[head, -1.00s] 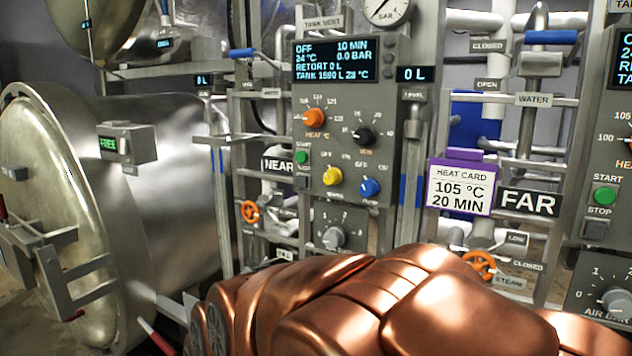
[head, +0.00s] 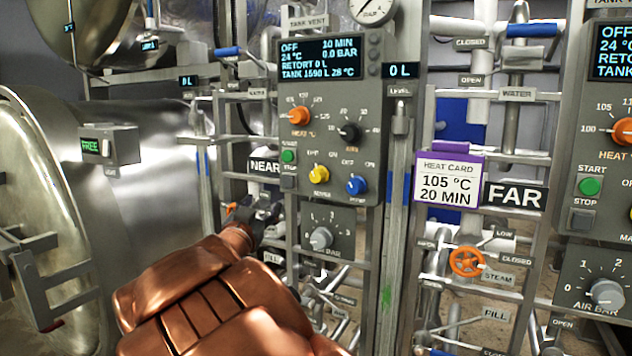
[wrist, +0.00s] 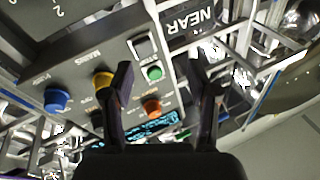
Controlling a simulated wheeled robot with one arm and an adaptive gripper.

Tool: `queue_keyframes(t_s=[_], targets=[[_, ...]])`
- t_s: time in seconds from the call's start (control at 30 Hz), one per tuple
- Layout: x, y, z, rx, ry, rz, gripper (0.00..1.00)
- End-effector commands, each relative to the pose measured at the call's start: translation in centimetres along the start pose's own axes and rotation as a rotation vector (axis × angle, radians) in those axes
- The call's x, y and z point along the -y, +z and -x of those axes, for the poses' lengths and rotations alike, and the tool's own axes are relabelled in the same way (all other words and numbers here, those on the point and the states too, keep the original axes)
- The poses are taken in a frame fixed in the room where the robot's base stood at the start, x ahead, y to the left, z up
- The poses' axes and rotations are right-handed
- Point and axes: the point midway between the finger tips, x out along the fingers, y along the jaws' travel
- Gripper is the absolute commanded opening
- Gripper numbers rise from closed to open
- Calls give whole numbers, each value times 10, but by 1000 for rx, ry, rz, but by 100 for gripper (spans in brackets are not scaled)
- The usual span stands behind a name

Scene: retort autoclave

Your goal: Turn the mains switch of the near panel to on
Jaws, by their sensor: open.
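The near panel (head: 331,105) is a grey box with a display reading OFF, left of centre in the head view. Its mains switch is the yellow knob (head: 318,175), left of the blue knob (head: 356,186). The knob's pointer seems to lean toward the off side, but it is small. In the wrist view the panel appears turned over, with the yellow knob (wrist: 103,82) just beyond the left finger, partly covered by it. My gripper (head: 262,210) is open and empty, below and left of the knob in the head view. In the wrist view its fingers (wrist: 162,76) are wide apart.
The NEAR sign (head: 265,167) and green start button (head: 288,156) sit left of the knob. An orange heat knob (head: 299,116) is above, the air dial (head: 321,238) below. Pipes and rails surround the panel. The retort vessel (head: 150,190) stands left.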

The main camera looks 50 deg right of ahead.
Motion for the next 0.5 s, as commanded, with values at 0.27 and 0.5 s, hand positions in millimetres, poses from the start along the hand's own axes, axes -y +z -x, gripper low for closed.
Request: queue_keyframes(t_s=[0.27,0.5], targets=[[-61,-40,-3,-251,263,40,59],[-76,-50,-4,-300,321,52,59]])
